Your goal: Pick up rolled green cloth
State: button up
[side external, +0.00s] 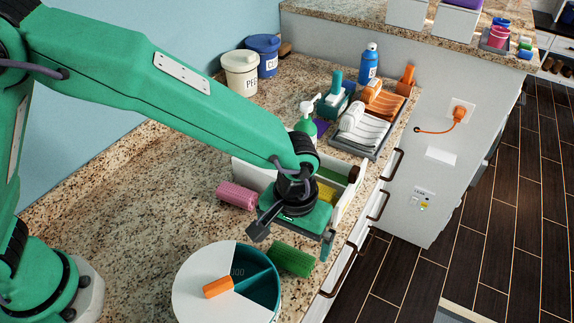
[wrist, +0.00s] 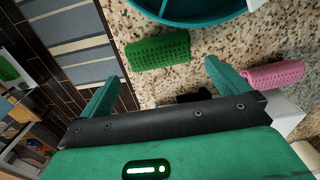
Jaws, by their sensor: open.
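The rolled green cloth (side external: 291,259) lies on the speckled counter, just right of the round bin, in the side view. In the wrist view the green cloth (wrist: 157,52) lies beyond the fingertips, between their lines and nearer the left one. My gripper (side external: 292,240) is above the counter, just behind the green cloth and apart from it. Its two fingers are spread wide with nothing between them, as the wrist view (wrist: 162,82) also shows.
A round teal bin with a partly white top (side external: 193,286) stands close left of the green cloth. A rolled pink cloth (side external: 237,195) lies left of my gripper. A white box (side external: 349,195) stands behind my gripper, partly hidden. The counter edge with drawer handles is close on the right.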

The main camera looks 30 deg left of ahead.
aim_at(293, 251)
jog(key=shift+f, duration=0.1)
jog(key=shift+f, duration=2.5)
jog(key=shift+c, duration=0.4)
jog(key=c, duration=0.8)
jog(key=shift+r, duration=0.1)
jog(key=shift+r, duration=4.95)
jog(key=shift+r, duration=0.1)
